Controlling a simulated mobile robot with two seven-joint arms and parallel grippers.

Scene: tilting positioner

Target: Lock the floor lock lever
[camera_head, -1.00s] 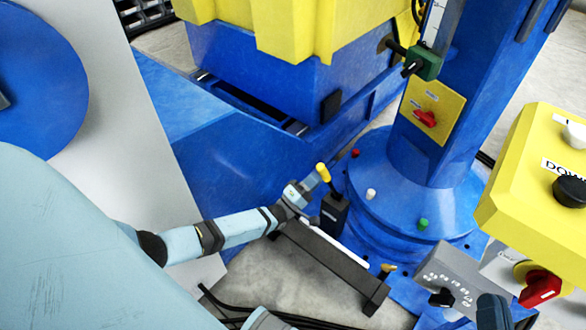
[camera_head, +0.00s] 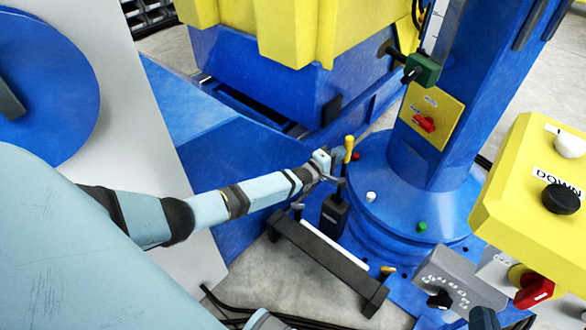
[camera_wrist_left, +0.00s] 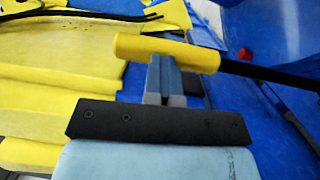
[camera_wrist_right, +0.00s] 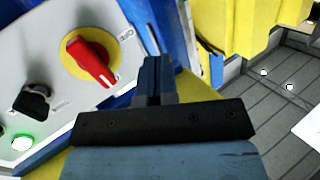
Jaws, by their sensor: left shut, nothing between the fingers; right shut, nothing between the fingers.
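The floor lock lever has a yellow grip (camera_head: 349,148) on a dark rod, rising from a black box (camera_head: 334,217) beside the round blue column base. The lever stands nearly upright, leaning slightly right. My left gripper (camera_head: 335,160) is shut and empty, just left of the grip. In the left wrist view the yellow grip (camera_wrist_left: 165,52) lies across just beyond the shut fingertips (camera_wrist_left: 164,72); I cannot tell whether they touch. My right gripper (camera_wrist_right: 154,72) is shut and empty in the right wrist view, before a grey panel with a red knob (camera_wrist_right: 92,60).
A blue column (camera_head: 450,100) carries a yellow plate with a red switch (camera_head: 425,123). A yellow pendant box (camera_head: 525,185) is at the right. A black bar (camera_head: 325,262) lies in front of the lever box. A grey dial box (camera_head: 445,280) sits to its right.

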